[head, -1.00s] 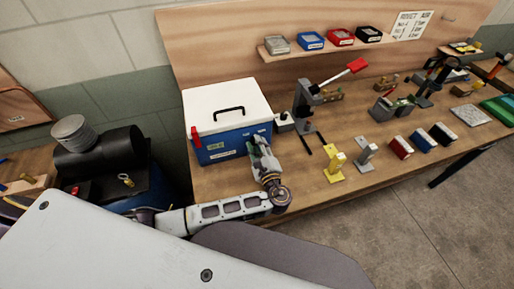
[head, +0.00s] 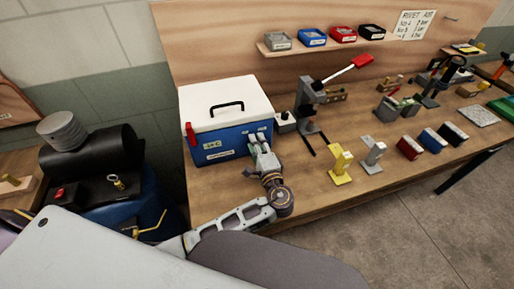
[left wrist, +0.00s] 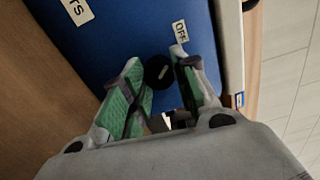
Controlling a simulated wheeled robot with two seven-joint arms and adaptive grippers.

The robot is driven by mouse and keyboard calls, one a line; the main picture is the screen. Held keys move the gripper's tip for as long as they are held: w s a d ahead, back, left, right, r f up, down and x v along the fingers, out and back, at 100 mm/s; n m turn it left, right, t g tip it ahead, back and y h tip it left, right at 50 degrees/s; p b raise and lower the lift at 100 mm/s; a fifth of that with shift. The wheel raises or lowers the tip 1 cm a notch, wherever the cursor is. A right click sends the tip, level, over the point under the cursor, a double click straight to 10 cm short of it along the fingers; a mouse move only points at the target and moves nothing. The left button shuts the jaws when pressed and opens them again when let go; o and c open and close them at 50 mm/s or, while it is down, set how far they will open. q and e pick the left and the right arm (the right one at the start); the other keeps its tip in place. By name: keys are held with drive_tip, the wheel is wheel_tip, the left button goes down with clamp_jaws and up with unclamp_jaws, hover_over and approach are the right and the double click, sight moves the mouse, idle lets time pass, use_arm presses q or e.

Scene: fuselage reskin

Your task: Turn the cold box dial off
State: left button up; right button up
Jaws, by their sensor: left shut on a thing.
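The cold box (head: 222,146) is a blue box with a white lid and a black handle, standing at the left end of the workbench. Its dial (left wrist: 158,72) is a round black knob with a pale mark on the blue front, seen in the left wrist view. A white "OFF" label (left wrist: 180,31) is beside it. My left gripper (head: 260,143) is at the right part of the box's front. In the left wrist view its green-padded fingers (left wrist: 160,84) stand on either side of the dial, shut on it. The dial is hidden in the head view. My right gripper is out of view.
A small grey box with a knob (head: 285,122) and a lever press (head: 310,100) stand right of the cold box. A yellow stand (head: 341,165) and a grey stand (head: 373,154) are near the bench's front edge. Bare bench top (head: 305,180) lies between.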

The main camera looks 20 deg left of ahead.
use_arm(q)
drive_tip(key=shift+f+n, duration=0.2)
drive_tip(key=shift+n, duration=0.1)
drive_tip(key=shift+b, duration=0.4)
drive_tip(key=o, duration=1)
drive_tip(key=shift+r, duration=0.15)
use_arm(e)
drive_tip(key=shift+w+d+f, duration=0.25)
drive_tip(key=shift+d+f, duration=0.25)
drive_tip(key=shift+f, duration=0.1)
use_arm(q)
drive_tip(key=shift+r, duration=0.1)
